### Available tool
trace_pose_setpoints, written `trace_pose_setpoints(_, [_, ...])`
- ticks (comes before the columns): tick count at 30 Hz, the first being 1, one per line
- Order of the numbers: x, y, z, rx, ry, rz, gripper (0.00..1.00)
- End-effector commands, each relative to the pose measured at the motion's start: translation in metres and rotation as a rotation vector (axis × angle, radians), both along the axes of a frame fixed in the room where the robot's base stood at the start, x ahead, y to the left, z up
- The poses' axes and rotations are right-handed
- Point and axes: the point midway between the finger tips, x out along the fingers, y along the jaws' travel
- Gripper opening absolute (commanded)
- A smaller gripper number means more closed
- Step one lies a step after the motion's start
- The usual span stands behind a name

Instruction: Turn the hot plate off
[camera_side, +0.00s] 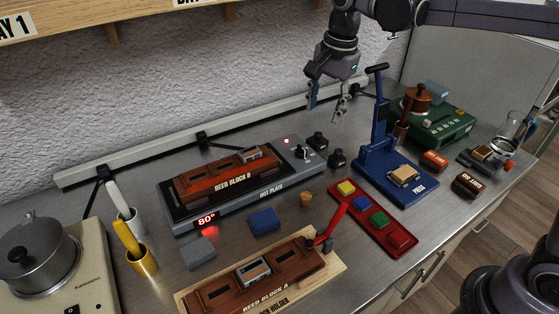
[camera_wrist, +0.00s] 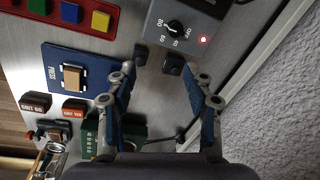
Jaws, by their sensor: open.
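The hot plate (camera_side: 190,219) is a grey unit with a black top, and its red display reads 80°. Its black knob (camera_side: 302,153) is at the right end beside a lit red lamp (camera_side: 287,141). In the wrist view the knob (camera_wrist: 176,30) sits among marks that include OFF, 60 and 80, with the lit lamp (camera_wrist: 204,40) beside it. The exact pointer direction is too small to read surely. My gripper (camera_side: 325,109) is open and empty, above and right of the knob. In the wrist view my gripper (camera_wrist: 160,76) has its fingers apart, clear of the knob.
Reed block B (camera_side: 227,176) lies on the hot plate. Two small black blocks (camera_side: 318,141) stand just right of the knob. The blue press (camera_side: 398,180) with its tall lever stands further right. A red tray (camera_side: 371,220) of coloured blocks lies in front. The wall is behind.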

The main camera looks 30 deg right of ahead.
Motion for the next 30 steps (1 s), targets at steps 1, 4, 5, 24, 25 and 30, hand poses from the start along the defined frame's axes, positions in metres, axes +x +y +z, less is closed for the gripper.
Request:
trace_pose_setpoints(1, [0.011,0.006,-0.003,0.004,0.025,-0.056,0.52])
trace_pose_setpoints(4, [0.026,0.014,-0.009,0.008,0.070,-0.172,0.52])
trace_pose_setpoints(5, [0.029,0.017,-0.011,0.008,0.082,-0.201,0.52])
trace_pose_setpoints(24, [0.043,0.026,-0.067,0.004,0.132,-0.338,0.52])
trace_pose_setpoints(25, [0.043,0.026,-0.072,0.004,0.132,-0.338,0.52])
trace_pose_setpoints(30, [0.043,0.026,-0.100,0.004,0.132,-0.338,0.52])
